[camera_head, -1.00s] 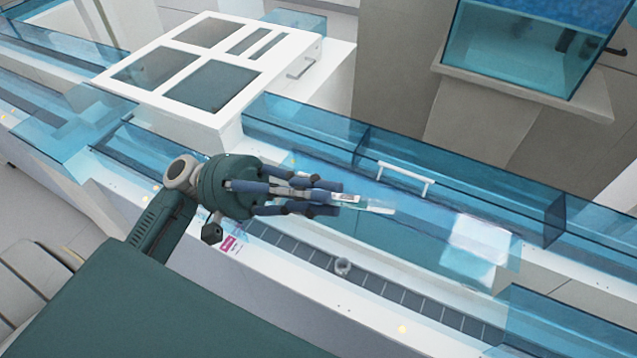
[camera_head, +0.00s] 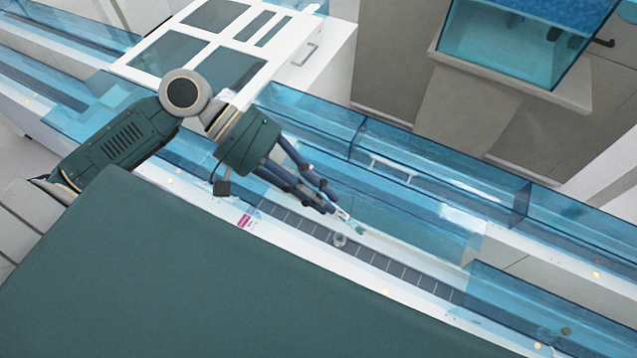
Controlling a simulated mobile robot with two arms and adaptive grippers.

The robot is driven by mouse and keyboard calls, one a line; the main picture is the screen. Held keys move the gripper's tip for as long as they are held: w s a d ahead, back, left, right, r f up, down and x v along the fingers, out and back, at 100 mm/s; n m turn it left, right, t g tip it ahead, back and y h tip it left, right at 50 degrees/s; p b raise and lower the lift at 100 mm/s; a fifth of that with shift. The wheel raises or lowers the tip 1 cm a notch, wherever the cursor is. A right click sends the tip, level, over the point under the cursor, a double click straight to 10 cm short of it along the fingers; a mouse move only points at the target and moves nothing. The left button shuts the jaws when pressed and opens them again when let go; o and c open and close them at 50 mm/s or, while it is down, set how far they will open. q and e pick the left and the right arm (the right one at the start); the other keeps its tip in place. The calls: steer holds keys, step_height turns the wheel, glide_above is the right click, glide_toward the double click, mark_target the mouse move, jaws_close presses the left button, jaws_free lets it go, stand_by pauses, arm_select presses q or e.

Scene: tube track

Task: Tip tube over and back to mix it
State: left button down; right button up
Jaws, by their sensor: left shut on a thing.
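My left gripper (camera_head: 328,198) is shut on a small clear tube (camera_head: 352,224) with a white label. The tube sticks out past the fingertips, slanting down to the right, with a teal-tinted end. The end inside the fingers is hidden. The tube is over the track (camera_head: 390,264), close to a small grey ring-shaped holder (camera_head: 339,241). I cannot tell its height above the track or whether it touches anything. My right gripper is out of view.
Clear blue covers (camera_head: 440,165) with a white handle (camera_head: 392,168) run behind the track. Another blue cover (camera_head: 545,315) lies at the lower right. A white box with dark windows (camera_head: 292,70) stands at the back left. A pink label (camera_head: 246,220) is left of the gripper.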

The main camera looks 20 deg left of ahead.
arm_select(q)
steer(key=y, duration=0.3)
steer(key=shift+w+d+r, duration=0.15)
steer(key=shift+d+r, duration=0.05)
steer(key=shift+d, duration=0.15)
steer(key=shift+d+r+y, duration=0.1)
steer(key=shift+r+y, duration=0.05)
steer(key=shift+y, duration=0.95)
steer(key=y, duration=0.2)
steer(key=d+y, duration=0.1)
steer(key=y, duration=0.2)
steer(key=shift+d+r+y, duration=0.1)
steer(key=shift+d+y, duration=0.05)
steer(key=shift+y, duration=0.15)
